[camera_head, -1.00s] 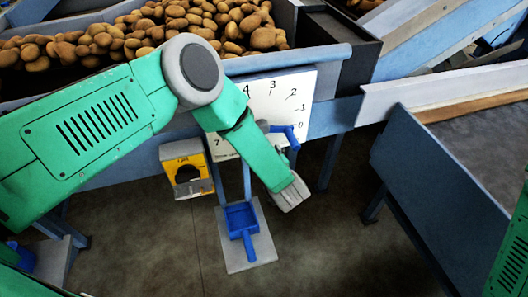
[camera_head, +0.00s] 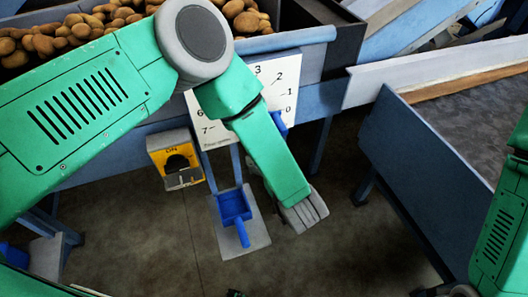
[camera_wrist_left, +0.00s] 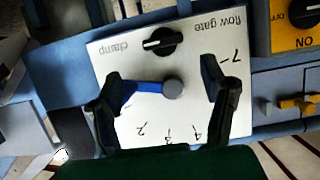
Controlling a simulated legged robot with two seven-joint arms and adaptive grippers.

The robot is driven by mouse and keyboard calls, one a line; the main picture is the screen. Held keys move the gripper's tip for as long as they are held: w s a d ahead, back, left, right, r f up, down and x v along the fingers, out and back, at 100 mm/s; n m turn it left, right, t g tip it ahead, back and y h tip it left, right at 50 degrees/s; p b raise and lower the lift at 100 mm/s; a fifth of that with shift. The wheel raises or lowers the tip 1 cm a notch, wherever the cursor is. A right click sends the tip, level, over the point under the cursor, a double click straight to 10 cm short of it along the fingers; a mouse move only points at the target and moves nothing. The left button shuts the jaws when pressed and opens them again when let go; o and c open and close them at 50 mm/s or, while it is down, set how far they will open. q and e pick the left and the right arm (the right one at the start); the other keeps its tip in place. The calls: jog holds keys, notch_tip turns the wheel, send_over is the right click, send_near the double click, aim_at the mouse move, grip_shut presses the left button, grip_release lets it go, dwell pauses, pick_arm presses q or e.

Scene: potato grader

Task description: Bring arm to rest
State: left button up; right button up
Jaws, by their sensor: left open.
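My left arm (camera_head: 265,150) crosses the head view, its lower link in front of the white dial panel (camera_head: 207,132); the fingers are hidden there. In the left wrist view my left gripper (camera_wrist_left: 168,78) is open, its two black fingers spread in front of the dial panel (camera_wrist_left: 110,57). The blue lever (camera_wrist_left: 147,87) with its grey hub (camera_wrist_left: 172,89) appears between the fingers. The lever's outer end lies near the left-hand finger; I cannot tell whether they touch.
A yellow switch box (camera_head: 160,143) hangs left of the panel. A blue pedal (camera_head: 234,205) on a grey plate stands below. Potatoes (camera_head: 80,28) lie in the machine behind. A blue-sided conveyor (camera_head: 430,190) stands at right. Bare floor lies between.

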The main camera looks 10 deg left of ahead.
dwell(0.3)
pick_arm(q)
jog(key=s+a+f+m+g+h+b, duration=0.25)
jog(key=s+a+f+m+h, duration=0.35)
jog(key=s+a+f, duration=0.3)
jog(key=s+a+f+g, duration=0.1)
jog(key=s+a+g, duration=0.3)
jog(key=s, duration=0.5)
jog(key=s+a+m+g+h, duration=0.1)
jog(key=s+a+g, duration=0.3)
jog(key=s, duration=0.5)
jog(key=shift+s+a+f+b, duration=0.25)
jog(key=shift+s+f+b, duration=0.05)
jog(key=shift+s+f, duration=0.1)
jog(key=shift+a, duration=0.1)
